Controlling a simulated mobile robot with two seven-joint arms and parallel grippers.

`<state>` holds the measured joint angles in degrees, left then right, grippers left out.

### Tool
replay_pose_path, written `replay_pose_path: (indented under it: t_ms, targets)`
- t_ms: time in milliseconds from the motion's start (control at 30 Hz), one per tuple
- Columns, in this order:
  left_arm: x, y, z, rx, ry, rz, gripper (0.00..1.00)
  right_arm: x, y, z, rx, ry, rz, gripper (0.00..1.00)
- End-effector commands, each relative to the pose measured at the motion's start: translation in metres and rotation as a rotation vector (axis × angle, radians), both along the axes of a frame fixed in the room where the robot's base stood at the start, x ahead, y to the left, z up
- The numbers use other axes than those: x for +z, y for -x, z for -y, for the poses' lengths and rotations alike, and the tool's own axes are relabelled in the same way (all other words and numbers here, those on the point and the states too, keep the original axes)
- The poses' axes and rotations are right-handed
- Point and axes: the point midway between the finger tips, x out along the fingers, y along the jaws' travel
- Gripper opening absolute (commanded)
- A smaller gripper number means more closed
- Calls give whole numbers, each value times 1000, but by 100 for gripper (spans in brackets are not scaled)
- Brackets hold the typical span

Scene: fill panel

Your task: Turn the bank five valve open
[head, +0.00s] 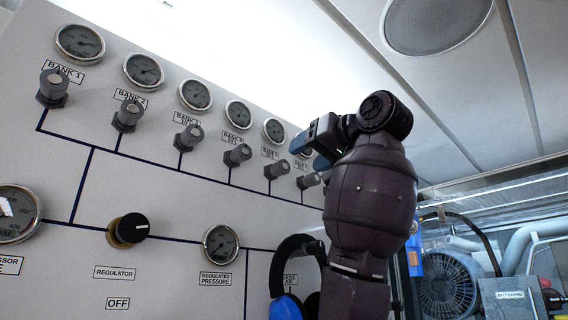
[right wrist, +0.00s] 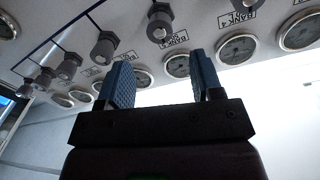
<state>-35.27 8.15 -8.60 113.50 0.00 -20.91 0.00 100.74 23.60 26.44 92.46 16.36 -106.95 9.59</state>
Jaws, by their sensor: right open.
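The bank five valve (head: 276,170) is a small grey knob on a dark stem, fifth in the row on the white panel. My right gripper (head: 309,150) is open, with two blue fingers, to the right of and above the valve in the head view. It is empty and apart from the knob in the right wrist view (right wrist: 160,72). My left gripper is out of view.
Other bank valves, such as bank four (head: 237,155), stand close on either side under round gauges (head: 238,114). A black regulator knob (head: 128,230) and a regulated pressure gauge (head: 221,244) are lower. A fan (head: 449,287) stands at the right.

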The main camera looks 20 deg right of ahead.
Motion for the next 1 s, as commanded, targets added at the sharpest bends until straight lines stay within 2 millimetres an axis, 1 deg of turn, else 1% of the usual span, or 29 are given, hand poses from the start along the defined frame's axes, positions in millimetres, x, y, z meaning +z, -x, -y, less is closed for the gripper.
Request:
replay_pose_path:
  t_ms: [33, 200, 400, 600, 867, 933, 1000]
  targets:
    - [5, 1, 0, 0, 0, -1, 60, 1, -11, -3, 2, 0, -7, 60]
    - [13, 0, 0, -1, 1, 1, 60, 1, -39, -11, 1, 0, -5, 60]
    - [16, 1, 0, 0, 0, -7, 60, 1, -63, -17, 1, 0, -4, 60]
    - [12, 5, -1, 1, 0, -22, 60, 0, -72, -19, 1, 1, -2, 60]
    - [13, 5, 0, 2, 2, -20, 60, 0, -73, -20, 0, 0, -1, 60]
    - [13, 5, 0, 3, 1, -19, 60, 0, -73, -20, 0, 0, -1, 52]
    - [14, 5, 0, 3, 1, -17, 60, 0, -73, -19, 0, 0, -1, 42]
